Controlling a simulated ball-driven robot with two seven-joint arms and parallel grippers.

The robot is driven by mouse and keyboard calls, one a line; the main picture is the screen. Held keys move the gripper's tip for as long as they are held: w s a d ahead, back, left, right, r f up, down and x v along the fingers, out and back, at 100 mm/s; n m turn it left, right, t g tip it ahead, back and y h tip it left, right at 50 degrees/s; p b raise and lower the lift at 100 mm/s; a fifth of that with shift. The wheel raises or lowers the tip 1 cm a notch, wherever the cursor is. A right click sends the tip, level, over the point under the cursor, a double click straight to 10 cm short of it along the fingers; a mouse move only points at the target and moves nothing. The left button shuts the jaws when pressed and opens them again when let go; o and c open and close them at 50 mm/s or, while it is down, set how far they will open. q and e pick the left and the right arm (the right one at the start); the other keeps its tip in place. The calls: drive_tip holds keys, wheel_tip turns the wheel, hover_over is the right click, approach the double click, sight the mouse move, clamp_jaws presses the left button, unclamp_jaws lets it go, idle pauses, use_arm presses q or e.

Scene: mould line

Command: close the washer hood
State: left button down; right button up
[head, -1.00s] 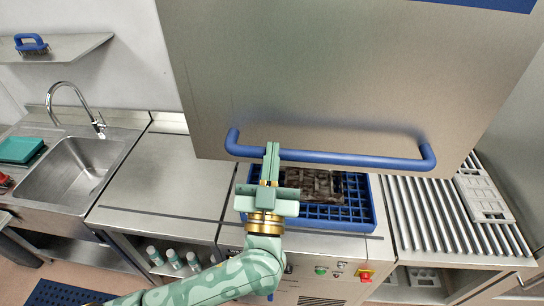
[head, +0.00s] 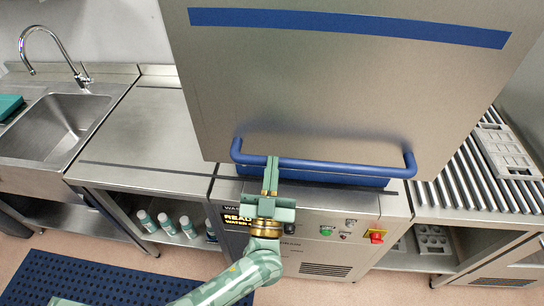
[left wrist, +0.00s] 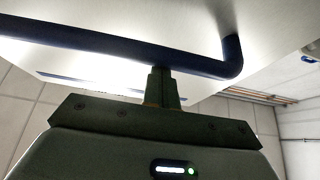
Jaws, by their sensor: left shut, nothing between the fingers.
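The washer hood (head: 330,95) is a large steel box front with a blue stripe near its top. Its blue bar handle (head: 330,166) runs along the lower edge. The hood hangs low, with a strip of the blue rack (head: 345,181) showing below its edge. My left gripper (head: 271,166) is shut, its fingertips at the left part of the handle with nothing between them. In the left wrist view the handle (left wrist: 110,42) crosses just beyond the fingertips (left wrist: 162,72); whether they touch it I cannot tell. My right gripper is not in view.
A steel counter (head: 145,130) and a sink (head: 60,130) lie to the left. A roller table (head: 470,185) with a grey tray (head: 507,152) is at the right. Control buttons and a red switch (head: 377,236) sit on the front panel below. Bottles (head: 166,223) stand on a low shelf.

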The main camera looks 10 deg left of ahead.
use_arm(q)
wheel_tip(320, 180, down, 17)
drive_tip(key=b, duration=1.1)
